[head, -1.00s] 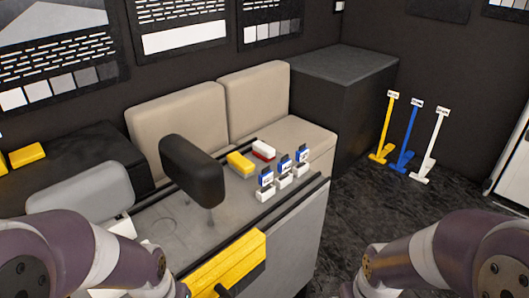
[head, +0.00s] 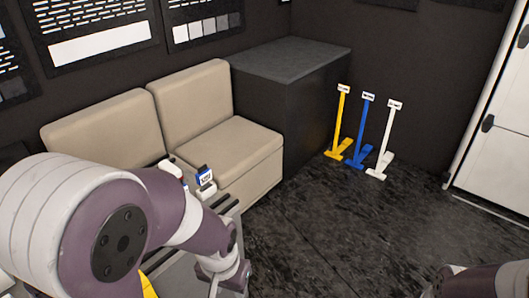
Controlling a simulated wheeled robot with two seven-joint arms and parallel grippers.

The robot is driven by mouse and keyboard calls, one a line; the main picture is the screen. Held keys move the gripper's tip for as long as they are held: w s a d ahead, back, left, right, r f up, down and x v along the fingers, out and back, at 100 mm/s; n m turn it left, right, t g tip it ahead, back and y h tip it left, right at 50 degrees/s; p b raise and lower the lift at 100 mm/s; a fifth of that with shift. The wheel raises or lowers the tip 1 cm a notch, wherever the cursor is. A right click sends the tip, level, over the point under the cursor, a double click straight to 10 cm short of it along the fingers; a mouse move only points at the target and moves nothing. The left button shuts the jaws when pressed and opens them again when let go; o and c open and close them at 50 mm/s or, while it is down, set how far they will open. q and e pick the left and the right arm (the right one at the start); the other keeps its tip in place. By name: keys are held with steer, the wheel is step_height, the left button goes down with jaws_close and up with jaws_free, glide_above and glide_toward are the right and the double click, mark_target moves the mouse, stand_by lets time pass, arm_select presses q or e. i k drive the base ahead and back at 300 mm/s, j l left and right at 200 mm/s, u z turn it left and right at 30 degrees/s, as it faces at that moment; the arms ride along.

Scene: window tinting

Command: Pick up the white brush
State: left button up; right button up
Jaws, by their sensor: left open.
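The white brush (head: 387,138) stands upright at the right end of a row of three long-handled tools by the dark wall, with a small label at its top and its foot on the floor. Beside it to the left stand the blue one (head: 362,132) and the yellow one (head: 339,124). My left gripper (head: 232,281) is low in the picture, open, well short of the brush and to its left; the lower edge cuts it off. My right arm shows only in the lower right corner, and its gripper is out of view.
A dark cabinet (head: 290,62) stands left of the tools, next to a beige seat (head: 212,152). My left arm hides most of the work table. The dark floor (head: 330,225) before the tools is clear. A white door (head: 497,140) is at the right.

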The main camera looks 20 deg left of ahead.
mark_target(166, 164)
steer(key=i+l+z, duration=0.15)
steer(key=i, duration=0.3)
steer(key=i+l+z, duration=0.1)
steer(key=i+l, duration=0.15)
steer(key=i, duration=0.15)
steer(key=i+l+z, duration=0.15)
steer(key=i, duration=0.3)
steer(key=i+j+u, duration=0.1)
steer(key=i+u, duration=0.15)
steer(key=u, duration=0.15)
steer(key=i+u, duration=0.2)
steer(key=u, duration=0.25)
steer(key=i+u, duration=0.25)
steer(key=u, duration=0.15)
steer(key=i+l+u, duration=0.15)
steer(key=u, duration=0.25)
steer(key=i+j+u, duration=0.1)
steer(key=i+u, duration=0.65)
steer(key=i+l, duration=0.05)
